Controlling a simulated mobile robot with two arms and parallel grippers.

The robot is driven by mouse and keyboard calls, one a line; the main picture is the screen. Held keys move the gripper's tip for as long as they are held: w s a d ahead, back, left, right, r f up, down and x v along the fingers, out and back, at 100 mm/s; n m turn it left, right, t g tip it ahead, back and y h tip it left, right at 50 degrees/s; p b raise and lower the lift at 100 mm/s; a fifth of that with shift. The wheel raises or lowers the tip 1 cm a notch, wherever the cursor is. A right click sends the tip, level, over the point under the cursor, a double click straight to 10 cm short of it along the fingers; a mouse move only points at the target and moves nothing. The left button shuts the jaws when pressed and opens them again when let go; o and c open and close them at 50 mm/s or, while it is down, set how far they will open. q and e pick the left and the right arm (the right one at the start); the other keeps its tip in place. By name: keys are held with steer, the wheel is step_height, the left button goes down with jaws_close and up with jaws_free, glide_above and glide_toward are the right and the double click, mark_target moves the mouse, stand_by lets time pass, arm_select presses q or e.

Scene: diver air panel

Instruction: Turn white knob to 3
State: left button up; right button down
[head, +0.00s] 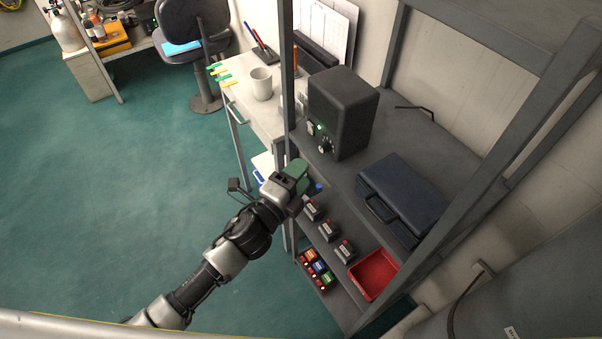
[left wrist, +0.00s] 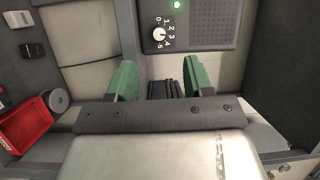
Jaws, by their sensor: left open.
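The white knob (left wrist: 159,34) is on the dark face of a box, beside a dial marked 0 to 5, in the left wrist view. Its pointer is too small to read with certainty. A green light (left wrist: 177,5) glows near it. In the head view the dark box (head: 343,105) stands on the shelf with its controls facing the left. My left gripper (head: 298,172) has green fingers and is in front of and below the box, apart from it. In the left wrist view the gripper (left wrist: 160,80) is open and empty, with the knob beyond the gap between its fingers.
A dark blue case (head: 402,197) lies on the shelf right of the box. A red tray (head: 375,274) and several small labelled items are lower down. Dark shelf posts (head: 287,60) stand close to my left arm.

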arm_select(q)
steer(key=n+g+h+b, duration=0.2)
steer(key=n+g+h, duration=0.3)
steer(key=n, duration=0.8)
glide_toward(321, 149)
steer(key=p+x, duration=0.1)
steer(key=x, duration=0.8)
steer(key=shift+w+f+p, duration=0.1)
steer(key=shift+f+p, duration=0.05)
steer(key=shift+p, duration=0.2)
arm_select(e)
steer(key=shift+s+d+f, duration=0.15)
steer(key=shift+s, duration=0.2)
arm_select(q)
steer(key=c, duration=0.9)
steer(key=shift+m, duration=0.8)
steer(key=o, duration=0.9)
arm_select(e)
steer(key=shift+f, duration=0.25)
